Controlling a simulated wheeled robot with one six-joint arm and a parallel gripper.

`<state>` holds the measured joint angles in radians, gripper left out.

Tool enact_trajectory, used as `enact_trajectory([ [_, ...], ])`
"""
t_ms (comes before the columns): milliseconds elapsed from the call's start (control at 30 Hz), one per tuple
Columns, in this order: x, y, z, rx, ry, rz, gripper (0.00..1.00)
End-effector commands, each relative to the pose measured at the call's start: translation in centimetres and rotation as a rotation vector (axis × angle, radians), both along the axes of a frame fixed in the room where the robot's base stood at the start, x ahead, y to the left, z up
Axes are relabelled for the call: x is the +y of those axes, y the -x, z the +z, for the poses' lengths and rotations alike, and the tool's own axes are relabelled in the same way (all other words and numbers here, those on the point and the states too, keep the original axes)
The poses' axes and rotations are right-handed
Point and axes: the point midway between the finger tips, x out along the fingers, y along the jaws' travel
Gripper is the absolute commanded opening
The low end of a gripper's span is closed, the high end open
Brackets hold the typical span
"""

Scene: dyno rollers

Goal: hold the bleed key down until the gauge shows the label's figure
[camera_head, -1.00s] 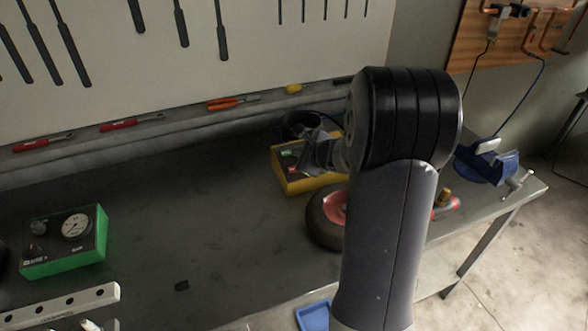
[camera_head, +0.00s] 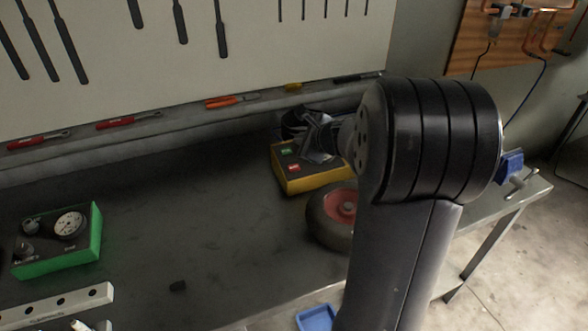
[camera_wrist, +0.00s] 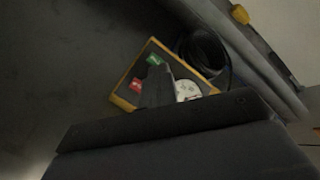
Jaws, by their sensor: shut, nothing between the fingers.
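A yellow-edged box (camera_head: 318,184) stands on the bench with a green key (camera_head: 286,151) and a red key (camera_head: 294,168) on its dark top. The wrist view shows the same box (camera_wrist: 125,92), its green key (camera_wrist: 153,60), red key (camera_wrist: 136,84) and a white dial (camera_wrist: 187,90) partly covered by my gripper. My gripper (camera_wrist: 157,68) is shut and empty, over the box top between the red key and the dial. In the head view my gripper (camera_head: 318,140) shows small and dark over the box's back right. I cannot tell whether it touches. Dial reading and lettering are unreadable.
A green box (camera_head: 60,258) with a gauge (camera_head: 69,225) and knobs stands at the left. A red-hubbed wheel (camera_head: 328,232) lies in front of the yellow box. A black coil (camera_wrist: 203,52) lies behind it. A blue vise (camera_head: 510,163) sits at the bench's right end.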

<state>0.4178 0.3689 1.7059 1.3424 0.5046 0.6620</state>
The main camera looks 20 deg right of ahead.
Motion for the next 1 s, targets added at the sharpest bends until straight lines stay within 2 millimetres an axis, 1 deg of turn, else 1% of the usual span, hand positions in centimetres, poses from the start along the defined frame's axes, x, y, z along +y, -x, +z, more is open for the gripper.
enact_trajectory([
  [233,0.0,0.0,-0.2,0.001,0.000,0.001,0.00],
  [367,0.0,-0.2,-1.0,0.001,0.001,0.001,0.00],
  [567,0.0,-0.6,-3.1,0.001,0.000,0.001,0.00],
  [800,0.0,-1.4,-6.7,0.001,0.000,0.002,0.00],
  [1000,0.0,-1.9,-8.4,0.000,0.000,0.002,0.00],
])
